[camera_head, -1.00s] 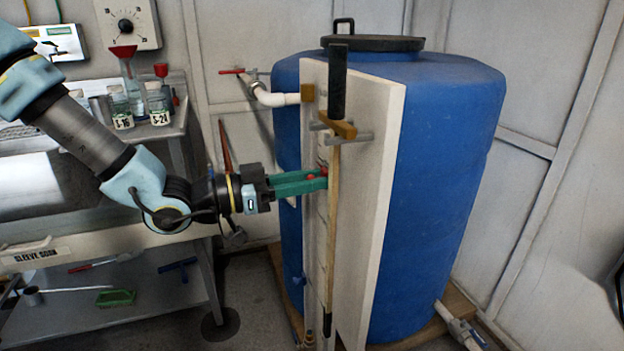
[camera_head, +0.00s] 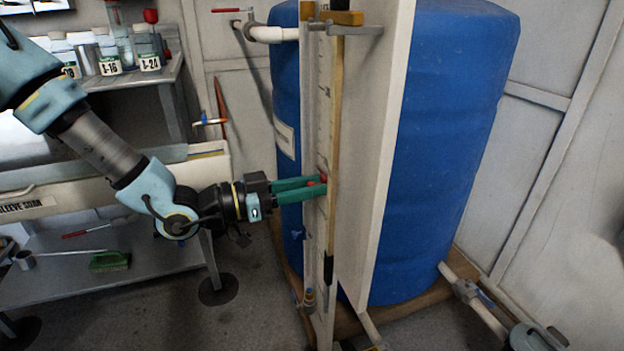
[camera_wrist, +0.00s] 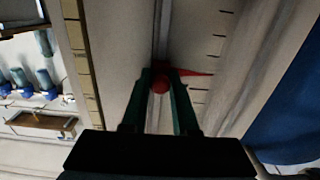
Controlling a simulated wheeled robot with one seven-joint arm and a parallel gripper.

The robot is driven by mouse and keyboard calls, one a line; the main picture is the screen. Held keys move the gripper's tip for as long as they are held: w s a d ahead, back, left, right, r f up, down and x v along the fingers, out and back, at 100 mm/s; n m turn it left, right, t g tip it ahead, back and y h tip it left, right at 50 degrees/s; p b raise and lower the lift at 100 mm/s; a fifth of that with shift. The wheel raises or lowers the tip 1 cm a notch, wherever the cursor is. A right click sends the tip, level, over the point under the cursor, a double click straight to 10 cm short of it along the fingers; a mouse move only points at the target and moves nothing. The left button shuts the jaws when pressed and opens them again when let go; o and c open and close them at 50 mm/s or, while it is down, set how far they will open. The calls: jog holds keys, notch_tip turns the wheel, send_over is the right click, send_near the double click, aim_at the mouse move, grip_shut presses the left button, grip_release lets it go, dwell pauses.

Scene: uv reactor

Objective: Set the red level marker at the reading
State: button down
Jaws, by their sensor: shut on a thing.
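The red level marker (camera_wrist: 160,84) has a round knob and a thin pointer that reaches right toward the scale ticks in the wrist view. My gripper (camera_wrist: 160,78) has green fingers shut on the knob, one on each side. In the head view my gripper (camera_head: 322,184) comes in from the left at the white gauge board (camera_head: 376,200), and bits of the red marker (camera_head: 323,178) show at the fingertips. The tick scale (camera_wrist: 207,72) runs along the board beside a narrow slot. I cannot read any numbers on it.
A blue tank (camera_head: 450,150) stands behind the board. A wooden stick with a black end (camera_head: 334,220) hangs along the board's front, close to my fingers. A white pipe (camera_head: 275,33) joins the tank above. A bench with labelled bottles (camera_head: 149,55) is at the left.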

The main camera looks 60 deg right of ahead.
jog(key=c, duration=0.7)
grip_release()
jog(key=v, duration=1.1)
jog(key=shift+p, duration=0.4)
